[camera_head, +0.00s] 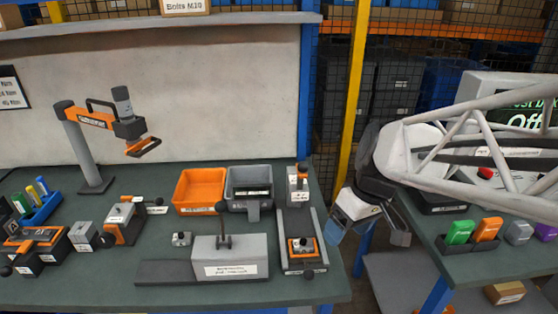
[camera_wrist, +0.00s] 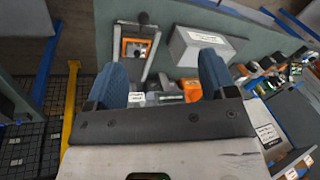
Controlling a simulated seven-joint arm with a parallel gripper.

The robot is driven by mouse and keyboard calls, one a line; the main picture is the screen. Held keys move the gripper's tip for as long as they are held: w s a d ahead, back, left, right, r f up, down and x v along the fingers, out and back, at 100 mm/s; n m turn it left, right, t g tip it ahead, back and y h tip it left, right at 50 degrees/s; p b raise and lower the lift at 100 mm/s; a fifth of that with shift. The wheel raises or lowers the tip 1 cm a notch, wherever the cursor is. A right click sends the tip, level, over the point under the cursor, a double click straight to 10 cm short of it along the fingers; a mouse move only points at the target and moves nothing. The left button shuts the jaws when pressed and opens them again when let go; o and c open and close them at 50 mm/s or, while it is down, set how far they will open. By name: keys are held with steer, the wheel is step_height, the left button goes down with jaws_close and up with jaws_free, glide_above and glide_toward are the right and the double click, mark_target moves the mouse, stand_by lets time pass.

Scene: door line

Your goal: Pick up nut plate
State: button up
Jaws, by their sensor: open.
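I cannot tell for certain which part is the nut plate. One candidate is a small grey metal piece with a round top (camera_head: 182,239), lying on the green bench left of the grey block. Another is a small orange-framed piece (camera_head: 301,247) in a dark rail fixture (camera_head: 318,266) at the bench's right end; it also shows in the wrist view (camera_wrist: 135,48). My gripper (camera_head: 368,230) is right of the bench edge, apart from both. In the wrist view my gripper (camera_wrist: 164,72) has its two blue fingers wide apart with nothing held between them.
A grey block with a lever (camera_head: 235,258) stands at the bench front. Orange (camera_head: 200,188) and grey (camera_head: 249,181) bins sit behind it. An upright clamp device (camera_head: 297,185) stands beside them. A yellow post (camera_head: 352,100) rises behind my gripper. A second bench (camera_head: 480,265) is at right.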

steer(key=w+f+n+g+y, duration=0.1)
steer(key=w+f+n+y, duration=0.4)
steer(key=w+f, duration=0.4)
steer(key=n+t+y, duration=0.1)
steer(key=n+y, duration=0.3)
steer(key=n, duration=0.3)
glide_toward(304, 240)
steer(key=shift+a+f, duration=0.1)
steer(key=shift+a, duration=0.2)
steer(key=shift+x, duration=1.35)
steer(key=shift+x, duration=2.6)
steer(key=shift+c, duration=0.2)
